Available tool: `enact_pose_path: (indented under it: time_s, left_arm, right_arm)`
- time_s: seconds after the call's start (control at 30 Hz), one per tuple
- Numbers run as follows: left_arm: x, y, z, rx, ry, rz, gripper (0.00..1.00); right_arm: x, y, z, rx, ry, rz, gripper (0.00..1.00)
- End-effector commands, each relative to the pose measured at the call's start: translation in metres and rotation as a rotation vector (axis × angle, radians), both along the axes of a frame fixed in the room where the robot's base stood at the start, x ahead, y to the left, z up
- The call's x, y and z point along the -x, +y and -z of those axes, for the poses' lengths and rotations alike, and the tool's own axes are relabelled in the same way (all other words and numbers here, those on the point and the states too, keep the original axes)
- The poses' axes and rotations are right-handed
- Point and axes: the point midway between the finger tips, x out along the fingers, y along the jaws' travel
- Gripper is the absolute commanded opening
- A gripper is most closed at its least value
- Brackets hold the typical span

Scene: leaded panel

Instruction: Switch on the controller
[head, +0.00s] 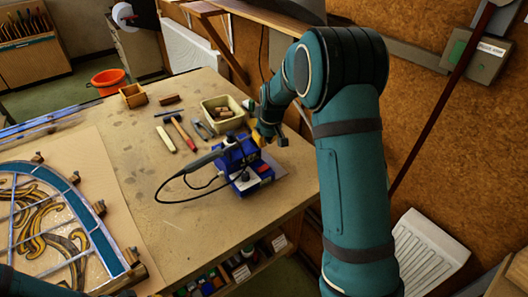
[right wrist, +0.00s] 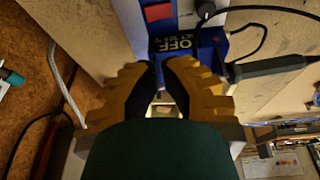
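The controller (head: 238,162) is a blue box with a black cable and a pen-like iron, standing on the bench near its right edge. In the right wrist view its front (right wrist: 190,45) shows a dark display reading "OFF". A red rocker switch (right wrist: 158,12) sits above the display in that view. My right gripper (head: 267,134), with yellow fingers, is beside the controller's upper right in the head view. In the wrist view its fingertips (right wrist: 160,68) are nearly together, just below the display, with nothing seen between them. My left gripper is out of view.
A stained-glass panel (head: 75,215) lies on the left of the bench (head: 130,160). A hammer (head: 184,134), other tools and a cream bin (head: 208,108) lie behind the controller. The iron's cable loops over the bench left of the controller.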

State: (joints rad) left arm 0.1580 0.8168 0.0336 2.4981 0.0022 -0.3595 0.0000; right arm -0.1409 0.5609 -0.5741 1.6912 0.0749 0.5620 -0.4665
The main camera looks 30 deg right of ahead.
Motion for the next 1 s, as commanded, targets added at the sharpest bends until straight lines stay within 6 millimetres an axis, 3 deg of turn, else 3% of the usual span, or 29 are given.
enact_pose_path:
  time_s: [0.6,0.8,1.0]
  left_arm:
    - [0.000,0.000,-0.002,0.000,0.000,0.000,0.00]
    - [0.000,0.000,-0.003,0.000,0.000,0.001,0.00]
    - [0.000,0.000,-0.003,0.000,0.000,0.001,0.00]
  right_arm:
    - [-0.026,-0.005,0.106,0.000,0.004,0.001,0.00]
    - [-0.026,-0.007,0.125,0.000,0.002,0.001,0.00]
    - [-0.027,-0.008,0.129,0.001,0.000,0.000,0.00]
